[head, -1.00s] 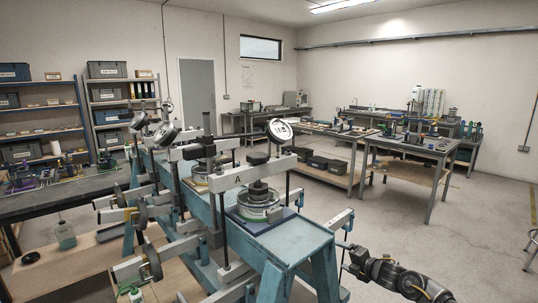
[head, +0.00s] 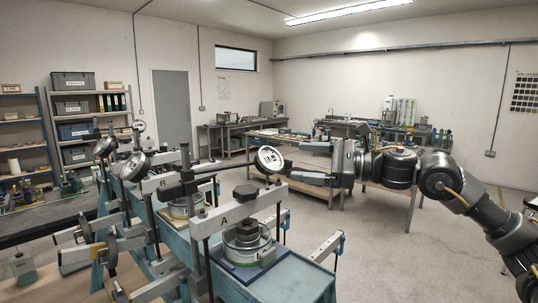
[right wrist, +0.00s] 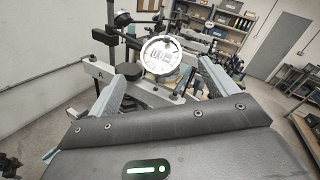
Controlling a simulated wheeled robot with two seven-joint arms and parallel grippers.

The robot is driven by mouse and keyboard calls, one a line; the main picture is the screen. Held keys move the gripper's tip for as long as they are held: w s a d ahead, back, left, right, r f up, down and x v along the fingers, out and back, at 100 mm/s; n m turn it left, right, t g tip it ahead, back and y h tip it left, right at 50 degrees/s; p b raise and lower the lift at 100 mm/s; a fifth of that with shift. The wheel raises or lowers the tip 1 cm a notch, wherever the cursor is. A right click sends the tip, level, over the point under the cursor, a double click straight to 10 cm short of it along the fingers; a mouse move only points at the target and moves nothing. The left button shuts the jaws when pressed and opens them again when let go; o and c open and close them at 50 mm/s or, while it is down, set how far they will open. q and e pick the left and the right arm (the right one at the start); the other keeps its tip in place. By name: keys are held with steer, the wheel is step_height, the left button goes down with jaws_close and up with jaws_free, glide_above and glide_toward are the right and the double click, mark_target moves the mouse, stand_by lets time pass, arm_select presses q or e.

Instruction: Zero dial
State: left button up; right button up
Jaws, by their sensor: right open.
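A round white-faced dial (head: 270,160) with a dark rim stands tilted above the right end of the beam (head: 240,208) marked A. It also shows in the right wrist view (right wrist: 160,60), its face turned to the camera, with markings too blurred to read. My right gripper (head: 291,164) is open just to the right of this dial, with its fingers pointing left at it. In the right wrist view the open fingers (right wrist: 158,82) lie either side of the dial's lower part; I cannot tell whether they touch it. My left gripper is not in view.
Below beam A, a round cell (head: 244,243) sits on the blue bench (head: 285,275). Further dials (head: 135,166) stand on the frames to the left, one marked B. Upright posts and lever arms crowd the left. Open floor lies to the right.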

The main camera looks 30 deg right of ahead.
mark_target(271, 157)
steer(key=p+x, duration=0.4)
steer(key=x, duration=0.4)
steer(key=shift+w+a, duration=0.15)
steer(key=shift+w, duration=0.05)
steer(key=shift+w+a+p, duration=0.25)
steer(key=shift+a+p, duration=0.05)
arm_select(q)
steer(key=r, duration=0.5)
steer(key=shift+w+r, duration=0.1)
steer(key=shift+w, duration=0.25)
